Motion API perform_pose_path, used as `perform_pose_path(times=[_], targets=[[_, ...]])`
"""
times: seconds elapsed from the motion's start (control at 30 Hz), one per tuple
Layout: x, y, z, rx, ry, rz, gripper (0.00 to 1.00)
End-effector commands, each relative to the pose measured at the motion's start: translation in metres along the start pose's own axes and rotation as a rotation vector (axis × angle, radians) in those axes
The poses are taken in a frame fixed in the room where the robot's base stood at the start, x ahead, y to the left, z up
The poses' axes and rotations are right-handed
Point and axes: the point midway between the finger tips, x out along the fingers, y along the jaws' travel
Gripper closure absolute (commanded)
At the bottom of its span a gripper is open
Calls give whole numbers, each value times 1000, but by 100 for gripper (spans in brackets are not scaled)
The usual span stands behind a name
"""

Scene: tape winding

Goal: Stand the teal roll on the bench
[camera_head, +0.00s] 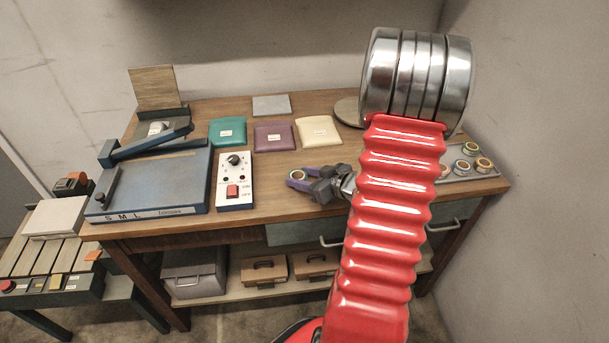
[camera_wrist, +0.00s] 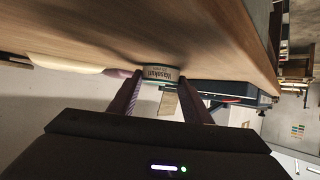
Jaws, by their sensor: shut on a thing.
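My gripper (camera_head: 299,181) is over the front middle of the bench (camera_head: 285,225), its purple fingers shut on a small roll (camera_head: 297,174). My red arm hides part of the bench to the right.
A blue cutting board (camera_head: 155,180) and a white control box (camera_head: 235,190) stand left of my gripper. Teal (camera_head: 227,131), purple (camera_head: 273,137) and cream (camera_head: 318,130) pouches lie behind it. A tray (camera_head: 482,177) with several rolls is at right. Bare wood surrounds my gripper.

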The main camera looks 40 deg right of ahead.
Motion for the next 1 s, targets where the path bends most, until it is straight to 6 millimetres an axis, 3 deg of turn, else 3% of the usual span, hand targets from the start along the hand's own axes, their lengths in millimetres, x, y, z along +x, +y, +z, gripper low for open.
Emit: perform_pose_path(times=[0.27,0.63,1.0], targets=[[0,0,0,0,0,0,38],[-1,0,-2,-1,0,1,37],[-47,2,-2,0,1,5,37]])
